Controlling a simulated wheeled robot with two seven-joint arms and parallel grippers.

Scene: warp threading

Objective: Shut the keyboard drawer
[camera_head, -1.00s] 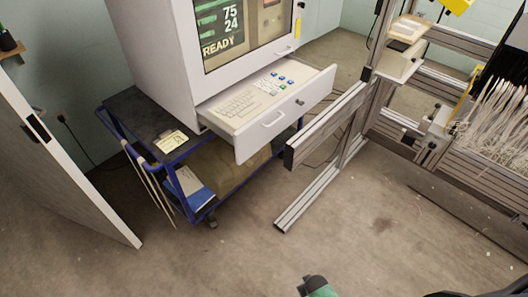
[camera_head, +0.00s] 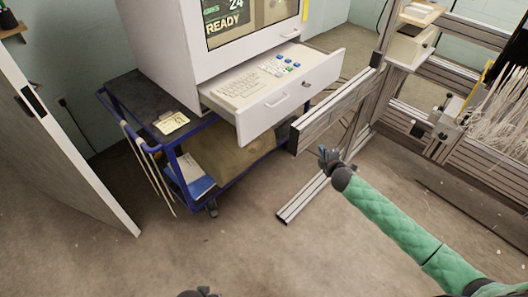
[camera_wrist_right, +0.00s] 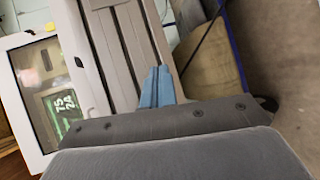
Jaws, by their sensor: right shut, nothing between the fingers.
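The white keyboard drawer (camera_head: 262,124) stands pulled out of the cabinet (camera_head: 165,50), below its screen, in the head view. A keyboard (camera_head: 240,88) with coloured keys lies in it. Its front has a pale handle (camera_head: 277,100) and a dark round lock (camera_head: 306,84). My right gripper (camera_head: 325,156) is shut and empty, to the right of and lower in the picture than the drawer front, apart from it, near the end of a metal beam. Its blue-grey fingers show together in the right wrist view (camera_wrist_right: 157,87). A dark part at the bottom edge may be my left gripper (camera_head: 200,293); its fingers are unclear.
A slotted metal beam (camera_head: 335,108) of the loom frame reaches close to the drawer's right side. A floor rail (camera_head: 300,198) lies below it. The blue cart (camera_head: 168,152) carries the cabinet. Open floor lies in front.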

